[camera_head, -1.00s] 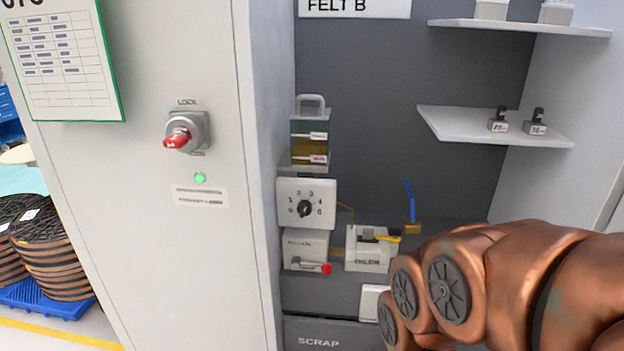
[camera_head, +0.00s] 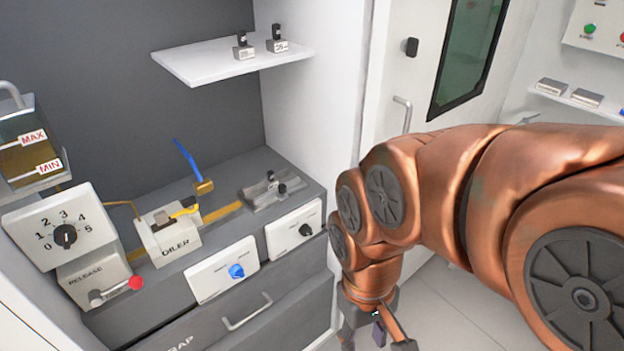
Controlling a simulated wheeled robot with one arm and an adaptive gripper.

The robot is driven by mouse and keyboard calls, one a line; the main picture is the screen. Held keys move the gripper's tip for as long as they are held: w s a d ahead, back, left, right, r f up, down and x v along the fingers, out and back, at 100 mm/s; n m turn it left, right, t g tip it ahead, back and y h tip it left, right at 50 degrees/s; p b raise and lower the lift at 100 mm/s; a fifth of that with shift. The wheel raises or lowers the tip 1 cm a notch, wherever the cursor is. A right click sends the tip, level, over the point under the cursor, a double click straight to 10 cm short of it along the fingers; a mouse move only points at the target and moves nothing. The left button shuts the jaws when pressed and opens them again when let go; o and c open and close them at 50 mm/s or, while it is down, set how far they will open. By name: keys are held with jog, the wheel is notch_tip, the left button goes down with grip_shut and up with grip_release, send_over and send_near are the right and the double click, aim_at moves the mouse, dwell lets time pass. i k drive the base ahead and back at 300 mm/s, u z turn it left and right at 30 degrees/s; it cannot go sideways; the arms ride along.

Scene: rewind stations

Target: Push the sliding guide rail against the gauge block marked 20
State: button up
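A low grey metal fixture with small dark knobs, apparently the guide rail (camera_head: 262,198), lies on the grey bench at the end of a yellow-brown strip. I cannot tell its parts apart, or whether a gauge block sits in it. Two small gauge blocks with black knobs, a left one (camera_head: 243,52) and a right one (camera_head: 279,46), stand on the white shelf above. Their numbers are too small to read surely. My gripper (camera_head: 376,340) hangs at the bottom, right of the bench and apart from everything, its fingers spread. A small purple piece shows between them; I cannot tell what it is.
A numbered dial box (camera_head: 62,228) and a red-knobbed release lever (camera_head: 118,289) are farther left. Two knob panels and a drawer handle (camera_head: 247,312) line the bench front. A white side wall stands right.

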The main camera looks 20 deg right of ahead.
aim_at(280, 192)
jog(key=u, duration=0.5)
jog(key=k, duration=1.25)
jog(key=u, duration=0.95)
jog(key=i, duration=1.45)
jog(key=z, duration=0.8)
